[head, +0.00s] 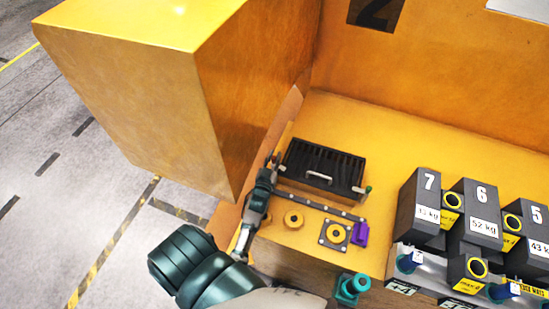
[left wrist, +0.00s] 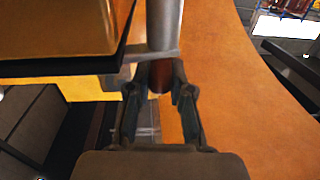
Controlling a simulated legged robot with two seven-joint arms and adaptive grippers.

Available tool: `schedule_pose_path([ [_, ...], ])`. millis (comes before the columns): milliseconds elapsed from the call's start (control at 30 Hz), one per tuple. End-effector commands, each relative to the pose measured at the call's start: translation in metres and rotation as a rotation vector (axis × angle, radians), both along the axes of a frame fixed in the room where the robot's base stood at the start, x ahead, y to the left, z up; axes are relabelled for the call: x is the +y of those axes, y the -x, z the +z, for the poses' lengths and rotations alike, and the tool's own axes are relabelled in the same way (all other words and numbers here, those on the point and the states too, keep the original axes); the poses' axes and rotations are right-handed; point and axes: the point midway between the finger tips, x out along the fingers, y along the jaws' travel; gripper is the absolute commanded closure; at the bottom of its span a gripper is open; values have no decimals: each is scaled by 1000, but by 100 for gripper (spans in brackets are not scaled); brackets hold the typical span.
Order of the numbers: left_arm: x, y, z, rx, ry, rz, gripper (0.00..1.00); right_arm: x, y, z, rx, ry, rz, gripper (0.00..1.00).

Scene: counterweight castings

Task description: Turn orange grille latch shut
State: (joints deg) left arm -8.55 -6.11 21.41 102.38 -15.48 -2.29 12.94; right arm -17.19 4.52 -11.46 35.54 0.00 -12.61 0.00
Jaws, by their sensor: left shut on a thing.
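The black grille (head: 325,166) lies on the yellow machine's ledge, with a pale handle across its front and a small green knob at its right corner. My left gripper (head: 271,167) is at the grille's left end, by the yellow block. In the left wrist view its two fingers (left wrist: 160,92) are closed on a small reddish-brown piece (left wrist: 160,73) below a grey post. This piece looks like the orange latch in shade. The fingers hide most of it, and its turned angle cannot be told. My right gripper is not in view.
A big yellow block (head: 130,90) overhangs on the left. A purple piece (head: 361,234), a round yellow boss (head: 293,219) and a square plate (head: 335,234) lie in front of the grille. Numbered dark weights (head: 420,205) stand at right. A teal knob-like piece (head: 352,287) sits in front.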

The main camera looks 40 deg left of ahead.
Motion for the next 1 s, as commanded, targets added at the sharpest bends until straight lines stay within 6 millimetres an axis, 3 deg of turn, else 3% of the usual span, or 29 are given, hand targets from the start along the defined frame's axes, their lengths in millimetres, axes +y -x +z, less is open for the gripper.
schedule_pose_path([
  [300,-1,1,-4,6,4,97,100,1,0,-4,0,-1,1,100],
  [767,-1,1,-4,6,2,109,100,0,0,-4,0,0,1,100],
  [800,-1,1,-4,6,2,109,77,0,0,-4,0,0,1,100],
  [900,0,0,-3,5,2,109,53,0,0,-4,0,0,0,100],
  [1000,0,0,-3,4,1,109,53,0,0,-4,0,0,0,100],
])
